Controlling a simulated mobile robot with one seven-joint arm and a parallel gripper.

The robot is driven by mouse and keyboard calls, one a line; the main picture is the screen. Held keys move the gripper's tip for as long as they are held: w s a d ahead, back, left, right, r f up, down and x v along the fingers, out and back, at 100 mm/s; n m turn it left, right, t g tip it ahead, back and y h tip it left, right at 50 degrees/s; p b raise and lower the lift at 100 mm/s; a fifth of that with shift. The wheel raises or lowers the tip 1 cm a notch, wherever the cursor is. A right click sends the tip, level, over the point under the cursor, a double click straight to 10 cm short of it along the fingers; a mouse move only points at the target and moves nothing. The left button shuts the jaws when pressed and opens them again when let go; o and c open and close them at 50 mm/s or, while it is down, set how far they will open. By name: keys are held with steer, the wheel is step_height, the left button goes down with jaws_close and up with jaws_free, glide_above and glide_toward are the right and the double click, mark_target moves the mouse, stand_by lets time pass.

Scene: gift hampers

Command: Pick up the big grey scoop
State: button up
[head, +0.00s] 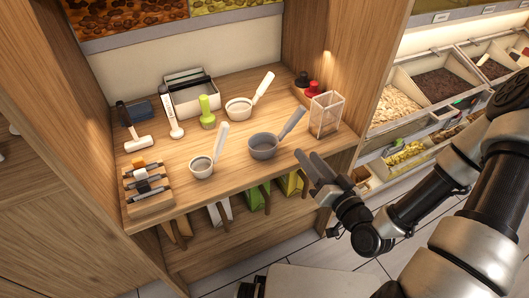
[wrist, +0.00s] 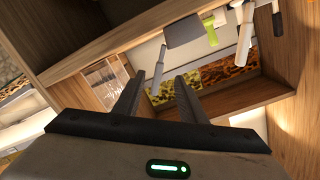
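The big grey scoop (head: 263,146) sits upright on the wooden shelf top near its front edge, with its grey handle slanting up to the right. My gripper (head: 306,154) is just right of the scoop in the head view, by the shelf's front edge and apart from the scoop. In the wrist view my gripper (wrist: 159,90) has its two dark fingers spread with nothing between them.
A smaller pale scoop (head: 201,166) stands left of the grey one, and a white-handled scoop (head: 239,107) stands behind. A clear box (head: 326,115) stands close on the right.

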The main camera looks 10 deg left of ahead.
steer(key=m, duration=0.1)
steer(key=t+b, duration=0.1)
steer(key=b, duration=0.6)
glide_toward(287, 123)
steer(key=f, duration=0.2)
steer(key=x, duration=0.2)
steer(key=b+x, duration=0.1)
steer(key=x, duration=0.1)
steer(key=r+x, duration=0.1)
steer(key=x, duration=0.1)
steer(key=shift+w, duration=0.25)
steer(key=shift+b+x, duration=0.75)
steer(key=shift+x, duration=2.4)
steer(key=shift+d, duration=0.1)
jaws_close()
